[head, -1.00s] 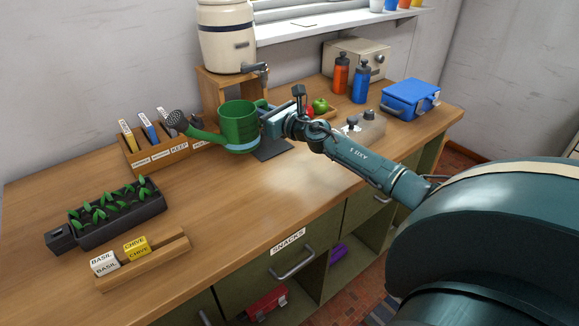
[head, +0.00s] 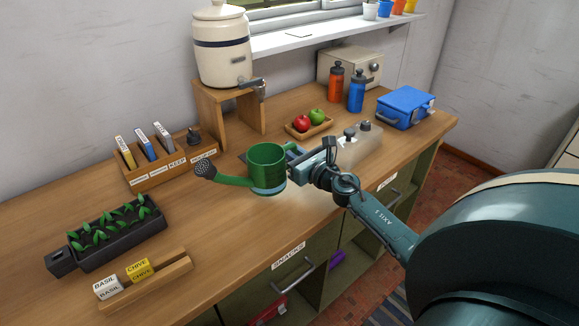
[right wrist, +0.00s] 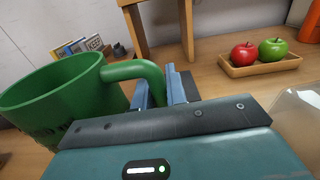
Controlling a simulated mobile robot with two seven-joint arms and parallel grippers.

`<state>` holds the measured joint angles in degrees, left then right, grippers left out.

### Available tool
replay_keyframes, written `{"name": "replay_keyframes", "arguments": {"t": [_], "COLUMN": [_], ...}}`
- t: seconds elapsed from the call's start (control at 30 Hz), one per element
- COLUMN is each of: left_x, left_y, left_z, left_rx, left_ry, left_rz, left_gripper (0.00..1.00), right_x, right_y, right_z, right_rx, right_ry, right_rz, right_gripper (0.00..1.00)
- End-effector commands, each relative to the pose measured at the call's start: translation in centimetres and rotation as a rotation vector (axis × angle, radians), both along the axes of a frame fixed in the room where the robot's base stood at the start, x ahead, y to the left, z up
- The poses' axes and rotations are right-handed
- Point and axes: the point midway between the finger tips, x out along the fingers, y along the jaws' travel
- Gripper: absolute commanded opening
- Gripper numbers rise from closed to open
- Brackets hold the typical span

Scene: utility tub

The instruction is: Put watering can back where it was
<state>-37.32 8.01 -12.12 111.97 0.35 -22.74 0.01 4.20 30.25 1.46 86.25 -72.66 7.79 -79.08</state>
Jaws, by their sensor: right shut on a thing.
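The green watering can (head: 266,167) is upright over the wooden counter, its grey-tipped spout (head: 207,170) pointing left. My right gripper (head: 296,160) is shut on its handle, on the can's right side. In the right wrist view, the can (right wrist: 60,97) is at the left, and its handle (right wrist: 140,70) runs to the fingers of the right gripper (right wrist: 165,88). A dark flat pad shows partly behind the can. I cannot tell whether the can's base touches the counter. My left gripper is out of view.
Behind the can are a seed-packet rack (head: 170,165) and a crock dispenser (head: 222,55) on a wooden stand (head: 240,122). A fruit tray (head: 309,130) and a translucent jug (head: 360,148) stand to the right. A seedling tray (head: 112,238) is at left.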

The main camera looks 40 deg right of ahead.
Motion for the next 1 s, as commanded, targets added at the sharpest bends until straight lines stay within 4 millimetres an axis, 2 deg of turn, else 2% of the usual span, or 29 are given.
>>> {"name": "replay_keyframes", "arguments": {"t": [0.37, 0.67, 0.83, 0.87, 1.0], "left_x": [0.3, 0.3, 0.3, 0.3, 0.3], "left_y": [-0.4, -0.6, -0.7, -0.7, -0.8], "left_z": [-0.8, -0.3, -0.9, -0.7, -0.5], "left_rx": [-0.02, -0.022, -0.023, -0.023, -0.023], "left_ry": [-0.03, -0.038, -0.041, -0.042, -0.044], "left_rz": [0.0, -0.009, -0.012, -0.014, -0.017], "left_gripper": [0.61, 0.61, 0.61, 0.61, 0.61], "right_x": [0.1, 0.1, 0.1, 0.0, 0.0], "right_y": [0.0, 0.0, 0.0, 0.0, 0.0], "right_z": [-4.4, -4.5, -5.1, -5.0, -5.0], "right_rx": [0.005, 0.0, 0.0, -0.002, -0.002], "right_ry": [-0.003, -0.004, -0.004, -0.001, -0.001], "right_rz": [-0.001, 0.0, 0.0, 0.0, 0.001], "right_gripper": [0.0, 0.0, 0.0, 0.16, 0.28]}}
